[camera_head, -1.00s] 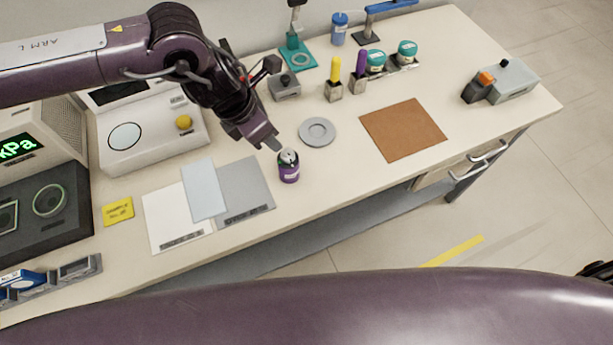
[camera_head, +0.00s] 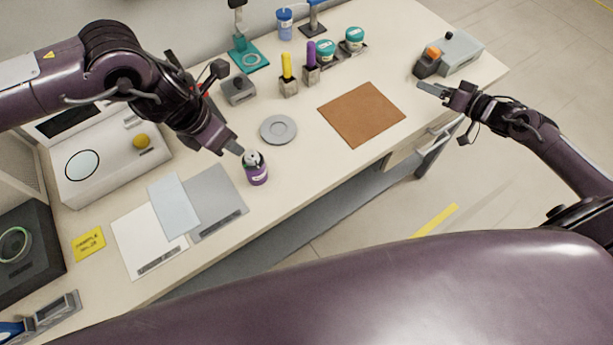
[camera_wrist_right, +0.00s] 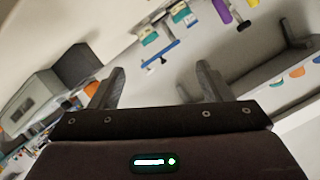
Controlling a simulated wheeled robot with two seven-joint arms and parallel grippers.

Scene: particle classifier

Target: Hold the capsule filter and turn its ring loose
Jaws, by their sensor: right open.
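The capsule filter (camera_head: 257,175) looks like a small purple cylinder with a pale label and a dark and silver top. It stands upright near the front edge of the bench. The ring cannot be made out clearly at its top. My left gripper (camera_head: 235,148) is at the upper left of the filter's top, close to it. Its far finger is hidden, so its opening and any contact cannot be told. My right gripper (camera_head: 431,88) is open and empty over the bench's right end, far from the filter. Its two fingers stand apart in the right wrist view (camera_wrist_right: 160,88).
A grey round dish (camera_head: 278,130) lies just behind the filter, and a brown mat (camera_head: 362,114) lies to its right. A grey device with an orange part (camera_head: 455,55) is near my right gripper. Flat sheets (camera_head: 215,205) lie left of the filter.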

